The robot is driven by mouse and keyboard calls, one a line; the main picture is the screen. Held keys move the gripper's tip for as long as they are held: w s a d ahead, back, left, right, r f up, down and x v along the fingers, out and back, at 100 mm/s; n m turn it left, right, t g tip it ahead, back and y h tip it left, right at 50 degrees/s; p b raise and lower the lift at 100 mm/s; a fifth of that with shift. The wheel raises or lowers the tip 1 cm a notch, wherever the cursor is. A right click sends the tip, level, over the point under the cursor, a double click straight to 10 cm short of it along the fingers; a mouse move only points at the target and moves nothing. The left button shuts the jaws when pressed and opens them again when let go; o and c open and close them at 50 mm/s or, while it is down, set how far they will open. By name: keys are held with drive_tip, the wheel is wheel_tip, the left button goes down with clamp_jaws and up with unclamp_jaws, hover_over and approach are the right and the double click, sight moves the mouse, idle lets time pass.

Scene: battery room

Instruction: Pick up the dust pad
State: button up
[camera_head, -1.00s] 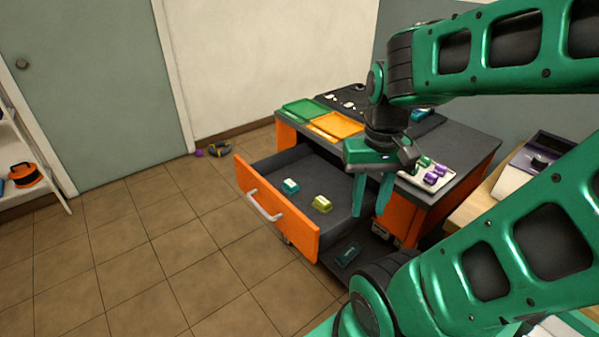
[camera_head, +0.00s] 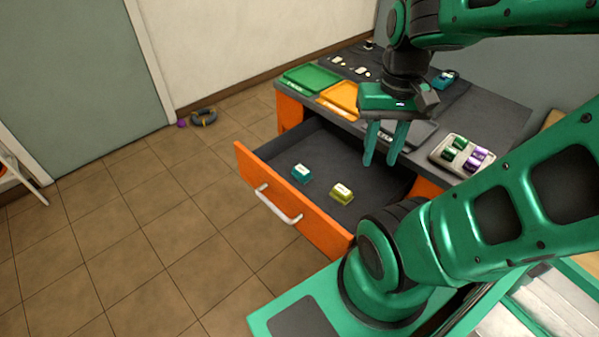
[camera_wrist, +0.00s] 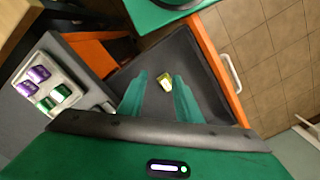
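I cannot pick out with certainty which thing is the dust pad. My gripper (camera_head: 380,161) hangs with its fingers apart and empty, above the right part of the open drawer (camera_head: 245,165). In the drawer lie a teal block (camera_head: 302,174) with a pale top and a yellow-green block (camera_head: 342,194). In the wrist view the yellow-green block (camera_wrist: 165,80) shows beyond and between the open fingertips (camera_wrist: 160,78), not touched. On the floor by the wall lie a grey ring-like thing (camera_head: 204,117) and a small purple thing (camera_head: 182,123).
The workbench carries a green tray (camera_head: 309,78), an orange tray (camera_head: 338,98), a dark mat with small white pieces, a small teal item (camera_head: 445,79) and a pale tray (camera_head: 437,158) of green and purple blocks. The floor left of the drawer is clear.

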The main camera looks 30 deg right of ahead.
drive_tip(key=o, duration=0.4)
drive_tip(key=shift+s, duration=0.1)
drive_tip(key=o, duration=0.5)
drive_tip(key=shift+s+r, duration=0.25)
drive_tip(key=shift+s, duration=0.05)
drive_tip(key=shift+o, duration=0.5)
drive_tip(key=w+f+m, duration=0.4)
drive_tip(key=w, duration=0.7)
drive_tip(key=shift+w+d, duration=0.15)
drive_tip(key=shift+w, duration=0.15)
drive_tip(key=m, duration=0.5)
hover_over(302, 169)
wheel_tip(302, 169, down, 10)
drive_tip(key=shift+f, duration=5.2)
